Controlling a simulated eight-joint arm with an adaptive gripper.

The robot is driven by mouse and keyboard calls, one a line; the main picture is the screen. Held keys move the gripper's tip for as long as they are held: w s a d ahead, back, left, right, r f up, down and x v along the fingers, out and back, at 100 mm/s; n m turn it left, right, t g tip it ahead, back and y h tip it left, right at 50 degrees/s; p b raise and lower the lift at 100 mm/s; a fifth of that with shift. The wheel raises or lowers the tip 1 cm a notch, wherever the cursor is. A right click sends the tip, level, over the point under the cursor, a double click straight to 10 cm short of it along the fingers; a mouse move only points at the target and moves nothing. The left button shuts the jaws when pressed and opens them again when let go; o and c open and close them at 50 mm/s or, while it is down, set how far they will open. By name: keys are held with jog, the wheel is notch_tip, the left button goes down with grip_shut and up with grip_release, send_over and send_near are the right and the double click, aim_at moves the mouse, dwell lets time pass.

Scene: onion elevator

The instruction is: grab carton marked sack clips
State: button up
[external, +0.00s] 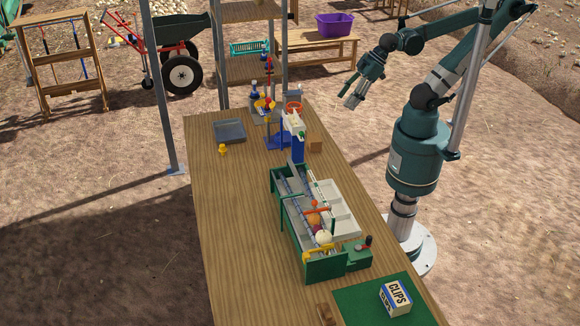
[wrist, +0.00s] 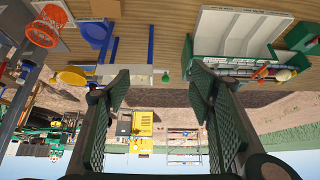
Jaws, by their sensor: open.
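The carton (external: 395,297), a small white box with dark blue edging and the word CLIPS on its side, sits on a green mat (external: 360,311) at the near right end of the wooden table in the external view. I cannot see the carton in the wrist view. My gripper (external: 354,98) is raised in the air past the table's right edge, toward its far end and well away from the carton. In the wrist view its two fingers (wrist: 158,76) are spread apart with nothing between them.
A green conveyor machine (external: 325,266) with onions and a white tray (external: 335,208) stand mid-table, between my gripper and the carton. A blue stand (external: 297,148), a wooden block (external: 315,143) and a grey tray (external: 229,131) are farther back. The table's left side is mostly clear.

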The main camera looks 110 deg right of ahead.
jog(key=shift+w+f, duration=0.1)
jog(key=m+g+h+b, duration=0.4)
jog(key=m+g, duration=0.4)
jog(key=m, duration=1.1)
send_near(315, 138)
jog(key=shift+x, duration=1)
jog(key=shift+d+f+m+h, duration=0.1)
jog(key=shift+f+m+h, duration=0.25)
jog(key=shift+f, duration=0.25)
jog(key=shift+x, duration=1.25)
jog(key=shift+f, duration=0.15)
jog(key=shift+b+x, duration=0.85)
jog(key=shift+x, duration=1.6)
